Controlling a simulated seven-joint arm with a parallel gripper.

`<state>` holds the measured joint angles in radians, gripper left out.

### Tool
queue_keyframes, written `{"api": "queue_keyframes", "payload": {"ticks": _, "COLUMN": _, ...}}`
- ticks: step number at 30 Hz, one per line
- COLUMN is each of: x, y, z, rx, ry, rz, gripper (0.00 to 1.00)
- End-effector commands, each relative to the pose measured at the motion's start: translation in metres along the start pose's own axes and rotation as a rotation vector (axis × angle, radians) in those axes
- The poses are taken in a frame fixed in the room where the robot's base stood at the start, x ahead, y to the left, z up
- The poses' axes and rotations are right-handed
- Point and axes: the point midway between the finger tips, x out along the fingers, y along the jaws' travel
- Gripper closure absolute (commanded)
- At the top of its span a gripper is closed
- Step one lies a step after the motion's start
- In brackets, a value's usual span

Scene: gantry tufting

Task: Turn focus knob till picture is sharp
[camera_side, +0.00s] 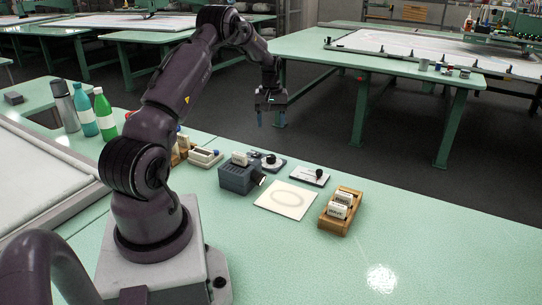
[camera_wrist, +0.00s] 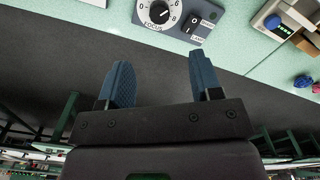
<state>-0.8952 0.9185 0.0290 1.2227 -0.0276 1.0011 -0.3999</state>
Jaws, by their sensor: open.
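The focus knob (camera_wrist: 158,12) is a black dial with a pointer on a white numbered scale marked FOCUS, cut by the top edge of the wrist view. Its small plate (camera_side: 272,162) also shows in the side view, behind the grey projector box (camera_side: 238,178). A white card (camera_side: 286,199) in front of the box bears a faint, soft-edged grey oval. My gripper (camera_side: 271,121) hangs open and empty above and beyond the bench's far edge. In the wrist view its blue fingers (camera_wrist: 160,62) are apart, with the knob beyond them, untouched.
A lamp switch (camera_wrist: 193,23) sits beside the knob. A small device (camera_side: 205,158) and bottles (camera_side: 104,114) stand left. The right front bench is clear.

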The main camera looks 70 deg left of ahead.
Motion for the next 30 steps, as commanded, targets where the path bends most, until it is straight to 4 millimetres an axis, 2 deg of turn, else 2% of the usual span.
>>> {"api": "queue_keyframes", "payload": {"ticks": 5, "x": 0.025, "y": 0.0, "z": 0.001, "rx": 0.0, "ry": -0.003, "rz": -0.002, "gripper": 0.41}}
{"api": "queue_keyframes", "payload": {"ticks": 12, "x": 0.077, "y": 0.0, "z": 0.001, "rx": 0.0, "ry": -0.004, "rz": -0.001, "gripper": 0.41}}
{"api": "queue_keyframes", "payload": {"ticks": 18, "x": 0.109, "y": 0.0, "z": 0.001, "rx": 0.002, "ry": -0.002, "rz": 0.0, "gripper": 0.41}}
{"api": "queue_keyframes", "payload": {"ticks": 24, "x": 0.124, "y": 0.001, "z": 0.001, "rx": 0.002, "ry": 0.0, "rz": 0.001, "gripper": 0.41}}
{"api": "queue_keyframes", "payload": {"ticks": 30, "x": 0.126, "y": 0.001, "z": 0.001, "rx": 0.002, "ry": 0.001, "rz": 0.001, "gripper": 0.41}}
